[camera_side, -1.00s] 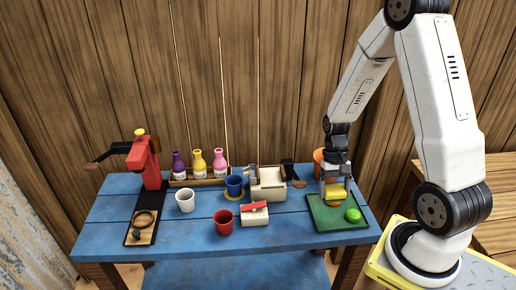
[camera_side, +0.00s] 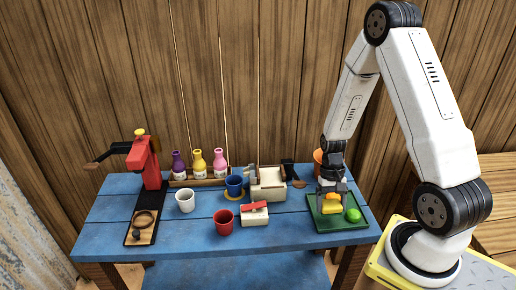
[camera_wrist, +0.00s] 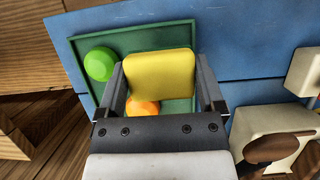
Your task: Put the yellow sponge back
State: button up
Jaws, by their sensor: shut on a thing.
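The yellow sponge (camera_side: 331,208) is between the fingers of my gripper (camera_side: 331,197), low over the green tray (camera_side: 322,226) at the right end of the blue table. In the wrist view the sponge (camera_wrist: 158,76) fills the space between the two fingers of my gripper (camera_wrist: 158,85), which is shut on it. The green tray (camera_wrist: 130,39) lies behind it. I cannot tell whether the sponge touches the tray floor.
A green ball (camera_side: 353,215) and an orange thing (camera_wrist: 143,106) are on the tray near the sponge. A cream box (camera_side: 268,188), a red-lidded box (camera_side: 254,214) and a red cup (camera_side: 223,222) stand to the left.

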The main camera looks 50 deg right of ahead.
aim_at(328, 220)
jog(key=shift+f, duration=0.15)
jog(key=shift+f, duration=1.7)
jog(key=shift+f, duration=0.1)
jog(key=o, duration=0.8)
jog(key=v, duration=1.2)
jog(key=shift+a, duration=0.1)
